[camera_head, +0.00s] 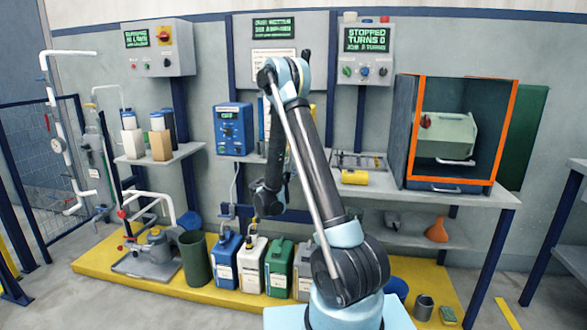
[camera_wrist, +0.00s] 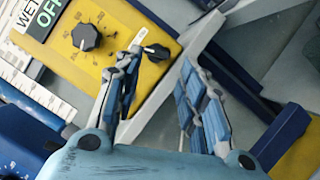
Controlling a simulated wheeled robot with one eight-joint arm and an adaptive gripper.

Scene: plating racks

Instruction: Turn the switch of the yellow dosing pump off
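The yellow dosing pump (camera_wrist: 113,62) fills the upper left of the wrist view, tilted in the picture. Its face has a large black round dial (camera_wrist: 86,37) with marks around it and a smaller black switch (camera_wrist: 156,52) near its right edge. A green display above partly shows "OFF". My gripper (camera_wrist: 163,54) is open and empty. Its left finger is close to the switch in the picture; the right finger is apart, over the grey area. I cannot tell whether the left finger touches the switch. In the head view my arm hides most of this pump.
A blue pump (camera_head: 233,128) hangs left of my arm. Several canisters stand on the yellow platform (camera_head: 90,266) below. A bench (camera_head: 475,196) with an orange-edged cabinet (camera_head: 401,125) is at right. Control boxes (camera_head: 366,52) hang on the wall above.

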